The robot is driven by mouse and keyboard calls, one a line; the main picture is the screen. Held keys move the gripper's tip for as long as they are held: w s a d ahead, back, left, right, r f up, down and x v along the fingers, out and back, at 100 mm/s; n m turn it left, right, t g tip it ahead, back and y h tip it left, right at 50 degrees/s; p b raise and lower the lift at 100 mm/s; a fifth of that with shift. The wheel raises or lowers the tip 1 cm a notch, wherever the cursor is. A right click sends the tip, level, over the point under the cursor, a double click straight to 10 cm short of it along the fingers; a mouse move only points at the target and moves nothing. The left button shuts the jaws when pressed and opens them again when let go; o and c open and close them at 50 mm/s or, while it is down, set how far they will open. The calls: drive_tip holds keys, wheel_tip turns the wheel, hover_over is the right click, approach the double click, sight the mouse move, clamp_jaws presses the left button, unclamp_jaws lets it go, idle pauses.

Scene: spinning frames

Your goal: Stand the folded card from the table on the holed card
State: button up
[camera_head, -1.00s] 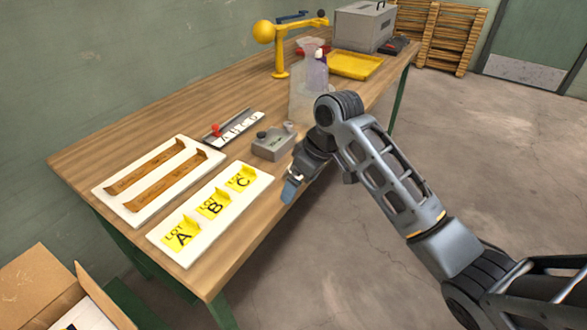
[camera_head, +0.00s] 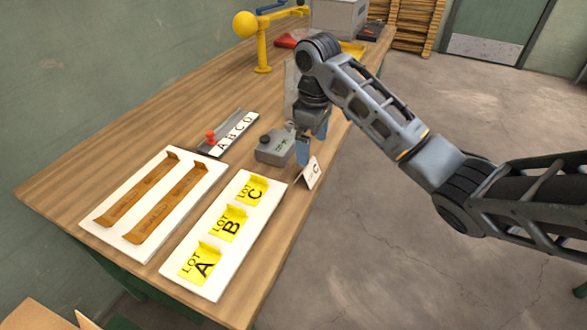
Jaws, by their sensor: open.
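A small white folded card (camera_head: 312,173) marked C stands on the wooden table near its front edge, right of the white board. My gripper (camera_head: 311,147) points down with its bluish fingers open, just above and behind this card. I cannot tell whether they touch it. Three yellow cards lie in a row on the white board (camera_head: 225,277): LOT A (camera_head: 199,263), LOT B (camera_head: 229,224) and LOT C (camera_head: 253,190). Each has a raised flap at one edge. No hole is clear in any card at this size, so I cannot tell which is the holed card.
A second white board (camera_head: 135,248) with two brown strips lies to the left. A grey box (camera_head: 274,146) stands close left of my gripper, with a lettered ABCD strip (camera_head: 236,134) beyond. A yellow stand (camera_head: 262,45) is farther back. Bare table (camera_head: 130,135) lies along the wall.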

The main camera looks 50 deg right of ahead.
sight(308, 172)
wheel_tip(308, 172, down, 3)
drive_tip(key=shift+w+a+r+b, duration=0.1)
drive_tip(key=shift+a+r+b, duration=0.1)
drive_tip(key=shift+b, duration=0.55)
drive_tip(key=shift+w+a+f+p, duration=0.1)
drive_tip(key=shift+f+p, duration=0.1)
drive_tip(key=shift+f, duration=1.1)
drive_tip(key=shift+a+f+p, duration=0.1)
drive_tip(key=shift+f+p, duration=0.05)
drive_tip(key=shift+f, duration=1.1)
drive_tip(key=shift+c, duration=0.4)
drive_tip(key=c, duration=1)
drive_tip(key=shift+r, duration=0.1)
